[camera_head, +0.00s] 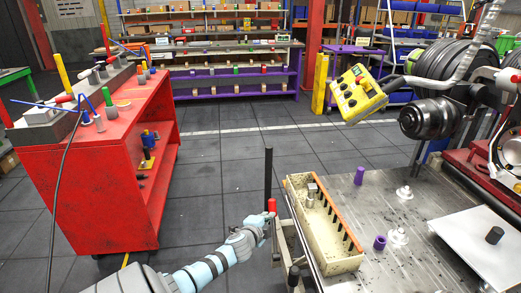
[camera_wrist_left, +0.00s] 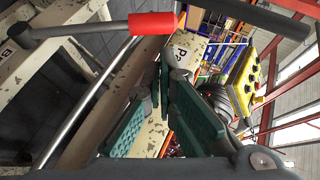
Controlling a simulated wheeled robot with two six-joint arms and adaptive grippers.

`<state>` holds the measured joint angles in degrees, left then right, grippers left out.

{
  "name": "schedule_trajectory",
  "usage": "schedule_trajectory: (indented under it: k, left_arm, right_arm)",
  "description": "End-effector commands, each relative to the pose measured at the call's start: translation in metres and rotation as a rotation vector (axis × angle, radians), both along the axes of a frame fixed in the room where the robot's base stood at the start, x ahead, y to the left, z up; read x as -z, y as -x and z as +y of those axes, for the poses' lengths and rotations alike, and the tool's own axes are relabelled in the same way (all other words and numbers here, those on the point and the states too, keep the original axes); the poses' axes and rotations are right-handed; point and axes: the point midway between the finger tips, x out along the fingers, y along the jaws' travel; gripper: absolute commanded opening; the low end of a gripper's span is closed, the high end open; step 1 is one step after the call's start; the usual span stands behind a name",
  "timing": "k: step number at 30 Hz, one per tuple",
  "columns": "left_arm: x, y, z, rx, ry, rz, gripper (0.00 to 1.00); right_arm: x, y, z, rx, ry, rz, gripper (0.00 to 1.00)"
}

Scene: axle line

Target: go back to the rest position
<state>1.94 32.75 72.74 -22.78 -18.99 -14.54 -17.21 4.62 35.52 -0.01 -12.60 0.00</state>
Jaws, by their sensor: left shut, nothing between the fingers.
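My left gripper (camera_head: 266,216) comes in from the lower left in the head view, beside the near left edge of the metal worktable (camera_head: 335,205). In the wrist view its teal-padded fingers (camera_wrist_left: 163,78) meet at the tips, with nothing between them. A lever with a red grip (camera_head: 271,205) is right by the gripper in the head view. In the wrist view the red grip (camera_wrist_left: 152,23) lies beyond the fingertips on a metal rod; I cannot tell whether they touch. My right gripper is not in view.
A cream bin (camera_head: 328,250) stands on the worktable, with purple cylinders (camera_head: 359,175) and white stepped parts (camera_head: 404,192) nearby. A yellow button pendant (camera_head: 358,95) hangs above. A red tool cabinet (camera_head: 115,200) stands at left. The dark tiled floor (camera_head: 215,195) between is clear.

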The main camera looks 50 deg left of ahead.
Motion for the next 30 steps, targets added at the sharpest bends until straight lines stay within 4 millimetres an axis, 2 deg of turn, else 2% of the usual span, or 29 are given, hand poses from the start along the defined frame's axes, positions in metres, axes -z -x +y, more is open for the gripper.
schedule_trajectory:
  k: [1,6,23,26,29,30]
  left_arm:
    - [-0.006,0.0,-0.005,0.006,0.0,-0.001,0.0]
    - [-0.006,-0.001,-0.014,0.017,0.0,0.0,0.0]
    - [-0.005,-0.001,-0.014,0.011,0.018,-0.01,0.0]
    - [0.024,0.013,-0.009,-0.05,0.143,0.002,0.0]
    - [0.089,0.051,-0.02,-0.148,0.316,0.072,0.0]
    - [0.121,0.076,-0.03,-0.199,0.393,0.114,0.0]
  right_arm:
    - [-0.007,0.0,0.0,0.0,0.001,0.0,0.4]
    - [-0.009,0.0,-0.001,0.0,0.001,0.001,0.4]
    - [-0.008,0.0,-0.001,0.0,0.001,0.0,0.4]
    - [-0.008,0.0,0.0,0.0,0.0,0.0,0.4]
    - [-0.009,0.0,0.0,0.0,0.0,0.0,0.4]
    - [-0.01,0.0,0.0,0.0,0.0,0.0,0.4]
